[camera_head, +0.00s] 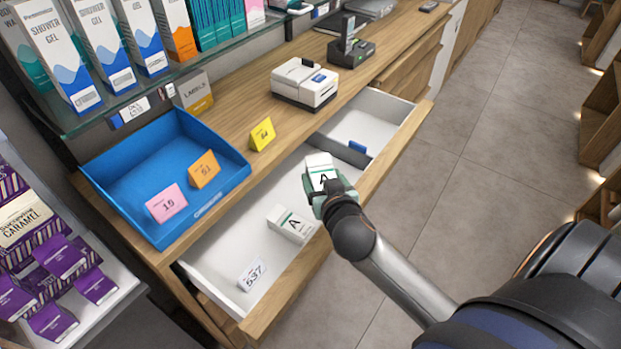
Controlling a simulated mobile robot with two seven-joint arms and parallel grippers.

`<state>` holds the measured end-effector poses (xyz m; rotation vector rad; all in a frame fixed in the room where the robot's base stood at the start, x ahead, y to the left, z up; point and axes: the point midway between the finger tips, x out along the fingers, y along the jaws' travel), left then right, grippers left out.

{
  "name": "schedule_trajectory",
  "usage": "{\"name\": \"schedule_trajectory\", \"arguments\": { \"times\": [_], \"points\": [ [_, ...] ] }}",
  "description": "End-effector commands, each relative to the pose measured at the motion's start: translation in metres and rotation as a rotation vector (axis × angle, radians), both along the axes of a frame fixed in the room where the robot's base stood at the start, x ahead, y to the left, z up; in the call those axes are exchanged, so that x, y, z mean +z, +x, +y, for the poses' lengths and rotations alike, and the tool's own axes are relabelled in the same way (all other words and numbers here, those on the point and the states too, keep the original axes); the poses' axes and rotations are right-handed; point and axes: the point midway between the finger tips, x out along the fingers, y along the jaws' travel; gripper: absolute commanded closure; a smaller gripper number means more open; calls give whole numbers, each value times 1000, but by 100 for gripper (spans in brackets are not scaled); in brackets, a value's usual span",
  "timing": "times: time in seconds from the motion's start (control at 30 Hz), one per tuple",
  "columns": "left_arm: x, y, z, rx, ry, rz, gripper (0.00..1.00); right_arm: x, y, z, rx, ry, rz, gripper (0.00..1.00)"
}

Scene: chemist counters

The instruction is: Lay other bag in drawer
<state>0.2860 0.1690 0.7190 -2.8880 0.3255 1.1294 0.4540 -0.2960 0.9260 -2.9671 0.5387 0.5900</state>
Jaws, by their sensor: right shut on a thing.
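My right gripper (328,197) is over the open drawer (232,250), near its front edge and the divider. It is shut on a white bag (319,161) marked "A", which it holds upright. Another white bag (291,224) marked "A" lies in the drawer's left compartment, to the left of and below the gripper. A white tag (252,273) reading "537" is at the near left end of that compartment. My left gripper is not in view.
A blue tray (150,150) with pink (166,204) and orange (204,169) tags sits on the counter, with a yellow tag (262,134) beside it. A white label printer (304,84) and a dark device (350,48) stand behind. The right compartment (365,125) holds a small blue item (357,147).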

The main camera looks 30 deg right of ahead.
Motion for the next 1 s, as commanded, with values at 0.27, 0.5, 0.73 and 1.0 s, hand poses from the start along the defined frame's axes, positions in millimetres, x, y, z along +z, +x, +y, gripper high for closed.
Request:
{"name": "schedule_trajectory", "arguments": {
  "times": [0.27, 0.5, 0.73, 1.0],
  "points": [
    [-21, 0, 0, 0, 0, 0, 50, -8, 35, -145, -576, 0, -9, 92],
    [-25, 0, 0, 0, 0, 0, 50, -2, 31, -191, -804, 1, -4, 92],
    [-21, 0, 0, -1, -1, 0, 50, -17, 42, -158, -820, 1, 1, 92],
    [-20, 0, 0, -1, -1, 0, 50, -54, 61, -98, -820, -2, 2, 92]
  ]
}}
